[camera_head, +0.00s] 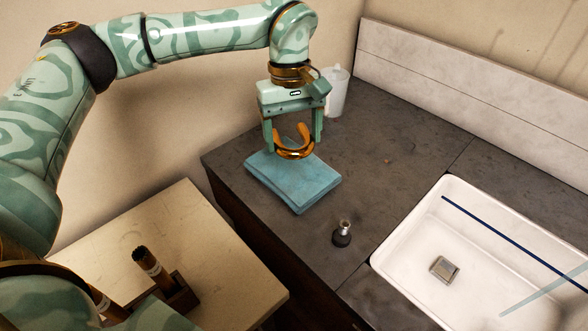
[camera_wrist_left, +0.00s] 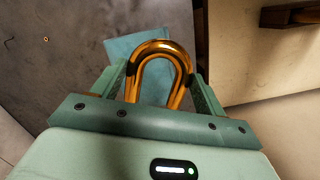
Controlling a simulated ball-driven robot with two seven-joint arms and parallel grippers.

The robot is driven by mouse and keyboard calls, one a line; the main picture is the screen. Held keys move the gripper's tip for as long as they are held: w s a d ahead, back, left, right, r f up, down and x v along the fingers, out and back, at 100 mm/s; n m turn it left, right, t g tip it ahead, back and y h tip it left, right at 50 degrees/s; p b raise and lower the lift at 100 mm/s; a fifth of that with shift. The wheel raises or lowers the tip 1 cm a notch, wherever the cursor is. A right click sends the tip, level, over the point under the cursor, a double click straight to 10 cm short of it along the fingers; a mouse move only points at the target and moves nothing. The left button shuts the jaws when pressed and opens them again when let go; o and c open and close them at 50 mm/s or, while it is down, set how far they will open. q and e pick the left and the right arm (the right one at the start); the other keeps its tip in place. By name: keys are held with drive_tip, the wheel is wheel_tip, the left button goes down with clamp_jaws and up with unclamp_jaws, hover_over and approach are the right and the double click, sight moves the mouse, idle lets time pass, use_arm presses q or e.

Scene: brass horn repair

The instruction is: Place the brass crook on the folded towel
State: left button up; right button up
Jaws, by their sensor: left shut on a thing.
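The brass crook (camera_head: 296,153) is a shiny U-shaped tube. My left gripper (camera_head: 293,135) is shut on it, with the bend hanging downward between the fingers. The crook also shows in the left wrist view (camera_wrist_left: 158,48), its bend pointing away from the gripper (camera_wrist_left: 160,90). The folded towel (camera_head: 290,185) is blue and lies flat near the corner of the dark counter. The crook is over the towel's back part in the head view; I cannot tell whether they touch. The towel shows partly behind the crook in the wrist view (camera_wrist_left: 120,46). My right gripper is not in view.
A small dark bottle (camera_head: 342,234) stands on the counter (camera_head: 385,130) in front of the towel. A white sink (camera_head: 410,235) is at the right. A pale jug (camera_head: 337,92) stands behind the gripper. A lower pale table (camera_head: 225,255) holds a wooden holder (camera_head: 181,297).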

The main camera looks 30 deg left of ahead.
use_arm(q)
drive_tip(key=s+d, duration=0.2)
drive_tip(key=s, duration=0.4)
drive_tip(key=b, duration=0.4)
hover_over(293, 168)
wheel_tip(293, 168, down, 9)
drive_tip(key=shift+s+a+r, duration=0.1)
drive_tip(key=shift+s, duration=0.05)
drive_tip(key=shift+a+f, duration=0.1)
drive_tip(key=shift+f, duration=0.25)
drive_tip(key=f, duration=0.1)
drive_tip(key=f+b, duration=0.1)
drive_tip(key=f, duration=0.1)
drive_tip(key=shift+w+a+f, duration=0.1)
drive_tip(key=shift+w+f, duration=0.15)
drive_tip(key=shift+w, duration=0.05)
drive_tip(key=shift+r, duration=0.15)
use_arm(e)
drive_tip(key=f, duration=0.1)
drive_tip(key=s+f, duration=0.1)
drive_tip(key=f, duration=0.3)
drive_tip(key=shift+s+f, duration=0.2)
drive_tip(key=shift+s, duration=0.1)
